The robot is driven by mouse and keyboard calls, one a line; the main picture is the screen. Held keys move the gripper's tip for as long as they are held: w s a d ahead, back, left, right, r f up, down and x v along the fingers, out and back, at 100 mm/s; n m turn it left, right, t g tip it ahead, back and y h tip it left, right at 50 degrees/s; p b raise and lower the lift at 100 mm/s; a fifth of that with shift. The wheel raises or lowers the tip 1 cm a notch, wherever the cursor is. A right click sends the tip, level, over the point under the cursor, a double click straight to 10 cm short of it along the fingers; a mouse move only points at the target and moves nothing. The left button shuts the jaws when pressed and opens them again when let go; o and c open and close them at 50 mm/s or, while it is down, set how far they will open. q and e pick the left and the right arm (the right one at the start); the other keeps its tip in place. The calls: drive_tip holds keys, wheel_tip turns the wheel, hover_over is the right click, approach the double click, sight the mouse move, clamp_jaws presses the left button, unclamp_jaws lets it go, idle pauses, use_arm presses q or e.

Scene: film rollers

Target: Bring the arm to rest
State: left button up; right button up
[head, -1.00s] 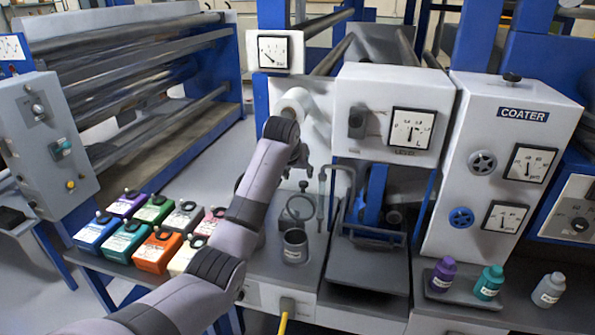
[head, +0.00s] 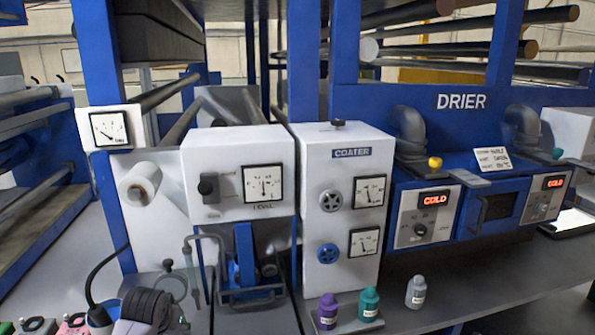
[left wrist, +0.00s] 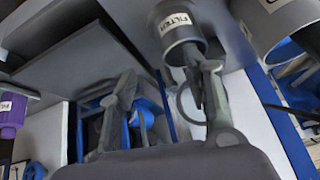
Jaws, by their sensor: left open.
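My left gripper (left wrist: 168,72) shows in the left wrist view with its two fingers spread apart and nothing between them. The right finger overlaps a grey cup labelled FILTER (left wrist: 178,24); I cannot tell whether they touch. My right arm and gripper are in neither view.
The coater (head: 340,225) stands mid-view, with the drier (head: 462,101) to its right. Purple (head: 327,312), teal (head: 369,303) and grey (head: 416,292) bottles stand on the bench before them. Small coloured boxes (head: 73,324) show at the bottom left. The bench is clear right of the bottles.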

use_arm(q)
drive_tip(key=s+d+f+m+g, duration=0.1)
drive_tip(key=s+d+f, duration=0.25)
drive_tip(key=s, duration=0.45)
drive_tip(key=s+d+f+m, duration=0.1)
drive_tip(key=s+d+f, duration=0.1)
drive_tip(key=s+f, duration=0.45)
drive_tip(key=s+d+r+g+h, duration=0.1)
drive_tip(key=s+d, duration=0.1)
drive_tip(key=s, duration=0.8)
drive_tip(key=s+d+r+g+h, duration=0.1)
drive_tip(key=s+d, duration=0.2)
drive_tip(key=s, duration=0.8)
wheel_tip(320, 180, down, 27)
drive_tip(key=s+g+b, duration=0.1)
drive_tip(key=s+b, duration=0.1)
drive_tip(key=s+a+f+m+g+b, duration=0.1)
drive_tip(key=s+a+f, duration=0.2)
drive_tip(key=s+f, duration=1.3)
wheel_tip(320, 180, down, 2)
drive_tip(key=shift+s, duration=0.35)
